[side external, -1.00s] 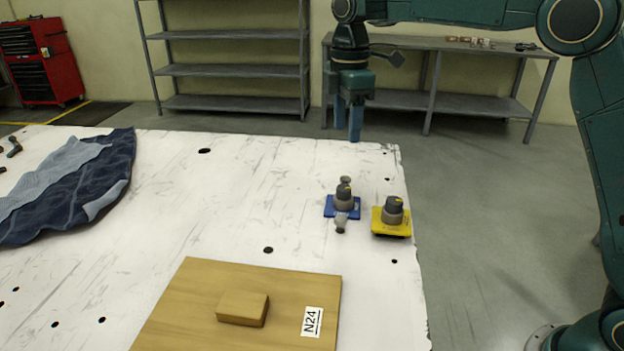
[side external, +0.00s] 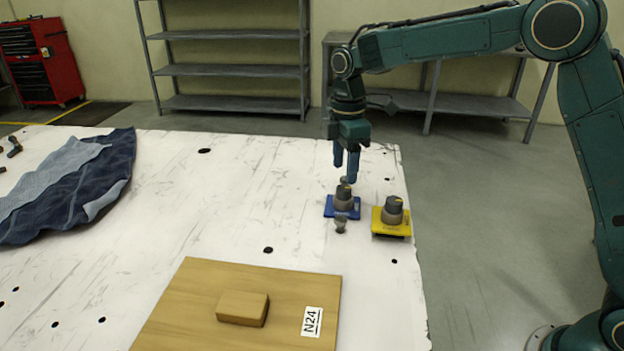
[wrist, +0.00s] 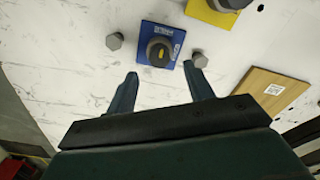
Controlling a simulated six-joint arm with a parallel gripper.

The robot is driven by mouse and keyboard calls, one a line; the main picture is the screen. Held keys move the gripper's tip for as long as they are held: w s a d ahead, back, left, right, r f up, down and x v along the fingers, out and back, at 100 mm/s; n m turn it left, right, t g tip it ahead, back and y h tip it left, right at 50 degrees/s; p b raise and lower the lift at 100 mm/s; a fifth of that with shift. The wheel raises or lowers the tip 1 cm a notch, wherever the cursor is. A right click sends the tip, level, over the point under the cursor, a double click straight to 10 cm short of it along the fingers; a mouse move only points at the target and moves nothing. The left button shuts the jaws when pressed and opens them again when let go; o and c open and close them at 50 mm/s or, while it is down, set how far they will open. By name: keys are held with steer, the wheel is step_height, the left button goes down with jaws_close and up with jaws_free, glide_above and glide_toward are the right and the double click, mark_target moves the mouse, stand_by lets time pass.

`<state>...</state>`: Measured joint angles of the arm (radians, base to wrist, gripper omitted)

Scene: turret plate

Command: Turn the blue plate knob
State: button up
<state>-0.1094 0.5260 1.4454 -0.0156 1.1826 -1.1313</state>
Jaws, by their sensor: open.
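The blue plate (side external: 329,207) lies on the white table with a grey knob (side external: 344,198) standing upright on it. In the wrist view the blue plate (wrist: 149,35) and its dark knob (wrist: 160,52), with a yellow mark on top, are ahead of the fingertips. My gripper (side external: 346,175) is open and empty, just above the knob and slightly behind it in the side view. In the wrist view the two fingers of my gripper (wrist: 161,72) are spread, with the knob between their lines but beyond the tips.
A yellow plate (side external: 391,231) with a similar knob (side external: 393,208) sits close to the right. Grey bolts (wrist: 114,41) flank the blue plate. A wooden board (side external: 190,300) bears a block (side external: 242,308) in front. Cloth (side external: 90,190) lies left. The table's middle is clear.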

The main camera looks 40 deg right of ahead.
mark_target(344, 188)
steer(key=shift+f, duration=2.5)
steer(key=c, duration=1)
